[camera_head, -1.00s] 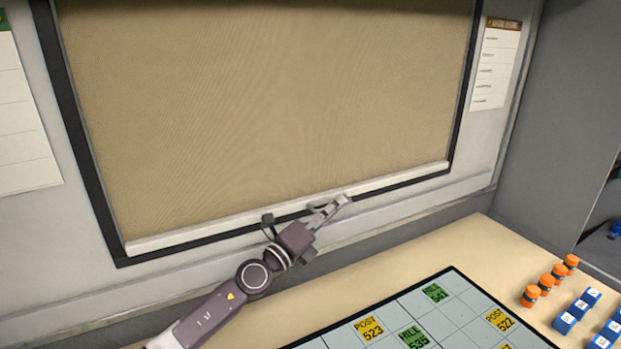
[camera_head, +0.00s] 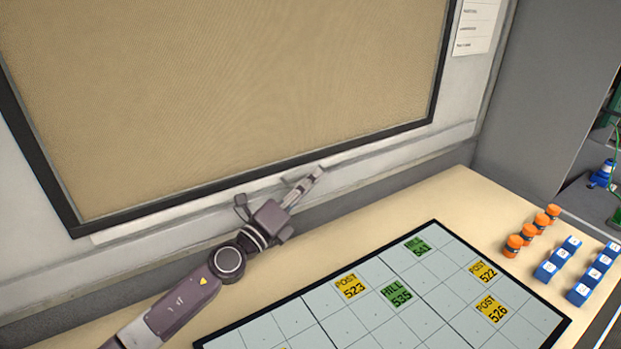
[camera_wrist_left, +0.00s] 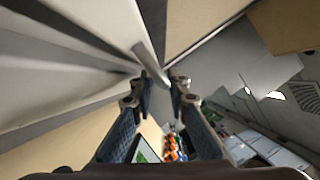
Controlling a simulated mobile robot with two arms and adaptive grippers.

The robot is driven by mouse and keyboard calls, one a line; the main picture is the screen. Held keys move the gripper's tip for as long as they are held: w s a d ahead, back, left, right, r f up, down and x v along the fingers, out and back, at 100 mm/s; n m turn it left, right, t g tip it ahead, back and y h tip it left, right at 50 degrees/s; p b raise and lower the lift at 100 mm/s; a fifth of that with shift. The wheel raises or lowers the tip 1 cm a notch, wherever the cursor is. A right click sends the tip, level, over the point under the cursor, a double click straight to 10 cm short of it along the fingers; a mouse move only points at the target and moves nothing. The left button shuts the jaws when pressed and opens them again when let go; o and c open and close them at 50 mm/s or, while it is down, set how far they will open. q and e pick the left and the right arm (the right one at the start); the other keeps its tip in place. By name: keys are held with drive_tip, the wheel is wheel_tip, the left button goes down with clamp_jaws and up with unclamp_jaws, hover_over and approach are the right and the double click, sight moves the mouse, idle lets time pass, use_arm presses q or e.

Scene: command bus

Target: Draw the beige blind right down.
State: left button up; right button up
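The beige blind (camera_head: 240,85) fills the dark-framed window in the head view. Its pale bottom rail (camera_head: 120,232) lies along and just below the lower edge of the dark frame (camera_head: 180,208). My left gripper (camera_head: 275,193) is at the rail, toward its right half, with its fingers visibly apart. In the left wrist view the fingertips (camera_wrist_left: 162,85) stand apart, and a pale bar (camera_wrist_left: 150,62) shows between and beyond them. I cannot tell whether a finger touches the rail. My right gripper is not in view.
Below the window is a beige desk (camera_head: 455,195) with a gridded board (camera_head: 330,320) bearing yellow and green labels. Orange-capped cylinders (camera_head: 528,232) and blue blocks (camera_head: 560,258) stand at the right. A paper sheet (camera_head: 474,25) hangs on the wall.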

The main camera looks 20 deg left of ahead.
use_arm(q)
drive_tip(key=shift+r, duration=0.1)
drive_tip(key=v, duration=1.2)
idle(0.8)
